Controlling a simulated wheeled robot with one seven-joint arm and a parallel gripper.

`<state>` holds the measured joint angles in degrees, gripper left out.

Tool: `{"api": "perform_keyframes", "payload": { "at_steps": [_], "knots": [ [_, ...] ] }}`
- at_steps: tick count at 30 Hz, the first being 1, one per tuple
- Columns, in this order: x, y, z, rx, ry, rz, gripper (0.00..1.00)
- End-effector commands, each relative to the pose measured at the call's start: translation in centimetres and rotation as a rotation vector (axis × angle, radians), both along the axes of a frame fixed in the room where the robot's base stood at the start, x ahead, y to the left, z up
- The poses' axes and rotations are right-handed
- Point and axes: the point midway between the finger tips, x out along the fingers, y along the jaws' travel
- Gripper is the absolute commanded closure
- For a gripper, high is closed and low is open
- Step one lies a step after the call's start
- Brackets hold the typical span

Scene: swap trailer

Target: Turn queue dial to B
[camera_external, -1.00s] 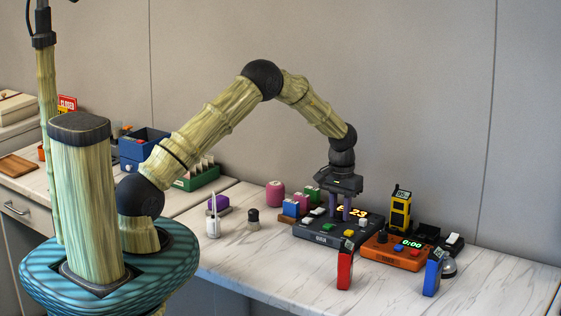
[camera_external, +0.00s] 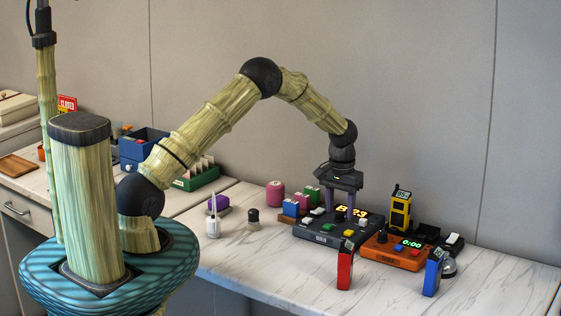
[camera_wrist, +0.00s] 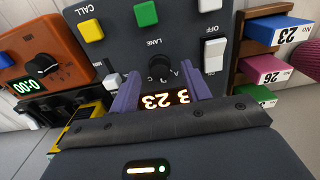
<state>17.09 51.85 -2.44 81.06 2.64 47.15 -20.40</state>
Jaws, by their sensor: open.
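The queue console (camera_external: 322,234) is a dark box with coloured buttons and a lit display (camera_external: 352,211) that reads "B 23" in the external view. The dial (camera_wrist: 160,68) is a black knob on its face, marked LANE, with letters A and C visible beside it in the wrist view. The display also shows in the wrist view (camera_wrist: 165,99), partly covered. My gripper (camera_external: 343,203) is open above the console. The knob's pointer is hard to make out.
An orange timer (camera_external: 394,254) with a yellow device (camera_external: 401,212) behind it stands to the right. A rack of numbered blocks (camera_external: 291,208) is on the left.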

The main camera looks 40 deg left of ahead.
Motion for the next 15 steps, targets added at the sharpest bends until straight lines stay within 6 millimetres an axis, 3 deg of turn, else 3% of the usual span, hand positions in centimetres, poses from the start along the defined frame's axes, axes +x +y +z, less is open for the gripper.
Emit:
{"api": "perform_keyframes", "payload": {
  "at_steps": [15],
  "knots": [
    [0.1, 0.0, 9.9, -0.002, -0.006, 0.0, 0.53]
  ]
}}
